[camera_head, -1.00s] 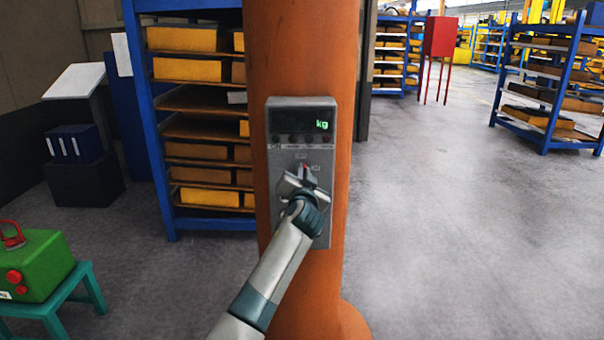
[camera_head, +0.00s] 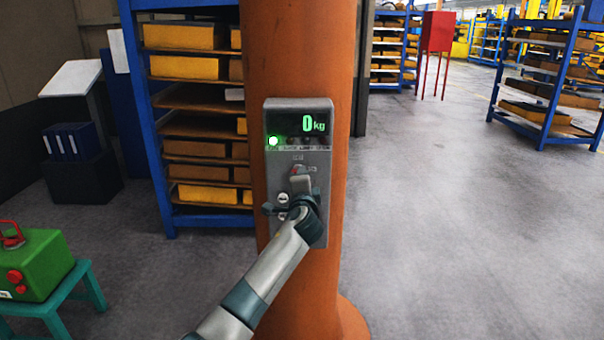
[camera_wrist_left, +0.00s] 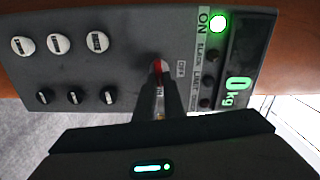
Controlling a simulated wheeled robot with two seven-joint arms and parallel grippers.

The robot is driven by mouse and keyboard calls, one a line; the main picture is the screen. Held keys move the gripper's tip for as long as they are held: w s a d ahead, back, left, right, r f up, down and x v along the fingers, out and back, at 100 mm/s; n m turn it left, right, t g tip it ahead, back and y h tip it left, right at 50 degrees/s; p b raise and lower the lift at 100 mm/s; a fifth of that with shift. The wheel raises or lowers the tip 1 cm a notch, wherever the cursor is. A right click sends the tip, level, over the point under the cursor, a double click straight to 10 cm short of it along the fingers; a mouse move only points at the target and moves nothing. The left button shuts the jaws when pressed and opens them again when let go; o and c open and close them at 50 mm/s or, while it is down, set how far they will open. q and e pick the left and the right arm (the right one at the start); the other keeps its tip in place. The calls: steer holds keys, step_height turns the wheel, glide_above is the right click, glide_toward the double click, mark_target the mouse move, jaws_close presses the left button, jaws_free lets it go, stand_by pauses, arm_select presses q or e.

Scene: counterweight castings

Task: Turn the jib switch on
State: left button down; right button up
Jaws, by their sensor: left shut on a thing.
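The jib switch is a small knob with a red mark (camera_wrist_left: 157,66) on a grey control box (camera_head: 325,225) fixed to the orange column. In the head view the red mark shows just beyond my left gripper (camera_head: 301,185). In the left wrist view my left gripper (camera_wrist_left: 158,82) is shut on the knob, and its fingers hide most of it. The box's display (camera_head: 309,123) reads 0 kg, and a green lamp (camera_head: 273,141) is lit; the lamp's ON label shows in the wrist view. My right gripper is not in view.
White and black buttons (camera_wrist_left: 58,44) sit on the box beside the knob. A blue shelf with yellow and brown castings (camera_head: 186,69) stands behind the column at left. A green box (camera_head: 38,262) rests on a teal stool (camera_head: 60,300).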

arm_select(q)
steer(key=shift+m, duration=0.8)
steer(key=c, duration=1.9)
jaws_free()
steer(key=shift+w+f, duration=0.1)
steer(key=shift+o, duration=0.2)
steer(key=shift+s, duration=0.2)
steer(key=s+b, duration=0.4)
steer(key=s, duration=1.3)
